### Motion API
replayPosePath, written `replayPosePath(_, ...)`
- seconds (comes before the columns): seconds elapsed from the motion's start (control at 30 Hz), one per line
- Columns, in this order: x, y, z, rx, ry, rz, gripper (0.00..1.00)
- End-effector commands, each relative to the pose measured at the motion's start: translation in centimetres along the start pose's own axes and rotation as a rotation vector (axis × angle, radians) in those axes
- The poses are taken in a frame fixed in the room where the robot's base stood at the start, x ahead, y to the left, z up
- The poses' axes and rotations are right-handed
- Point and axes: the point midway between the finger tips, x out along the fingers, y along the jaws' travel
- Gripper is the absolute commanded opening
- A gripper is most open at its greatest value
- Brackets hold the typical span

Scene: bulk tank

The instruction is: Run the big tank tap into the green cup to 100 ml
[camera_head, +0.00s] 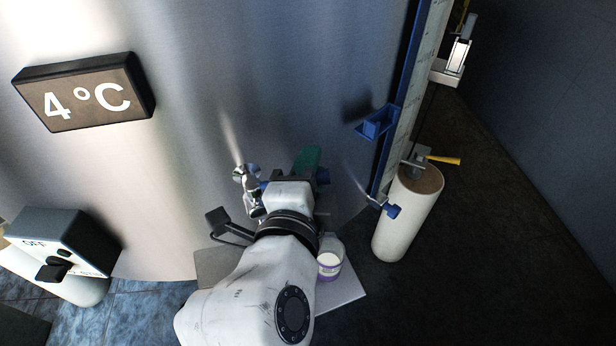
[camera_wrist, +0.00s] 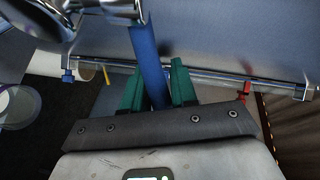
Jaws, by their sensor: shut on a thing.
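My gripper (camera_wrist: 157,88) has green fingers and is shut on a blue bar (camera_wrist: 148,45), which looks like the tap's handle. The bar rises to chrome tap fittings (camera_wrist: 100,8) at the top left of the wrist view. In the head view, the chrome tap part (camera_head: 246,176) shows on the tank front, just left of my wrist. My arm hides most of the tap there, and its outlet does not show. I cannot make out a green cup; the only green in the head view is beside my gripper (camera_head: 307,160). No fill level or flow is readable.
A white cup with a purple band (camera_head: 330,266) stands on a grey plate (camera_head: 346,290) right of my arm. The tank's gauge strip has a blue bracket (camera_head: 377,122). A pale cylinder (camera_head: 405,220) stands at right. A switch box (camera_head: 60,240) marked OFF is at left.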

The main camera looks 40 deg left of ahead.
Motion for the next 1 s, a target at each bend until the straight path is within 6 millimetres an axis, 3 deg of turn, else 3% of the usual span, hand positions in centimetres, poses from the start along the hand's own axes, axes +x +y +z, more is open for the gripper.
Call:
replayPosePath(0.5,-0.53,0.24,-0.15,0.012,0.062,0.018,0.00)
replayPosePath(0.53,-0.53,0.24,-0.15,0.012,0.062,0.018,0.29)
replayPosePath(0.6,-0.53,0.24,-0.15,0.012,0.062,0.017,0.36)
replayPosePath(0.73,-0.53,0.20,-0.18,0.012,0.062,0.016,0.48)
replayPosePath(1.0,-0.66,0.15,-0.20,0.012,0.062,0.015,0.48)
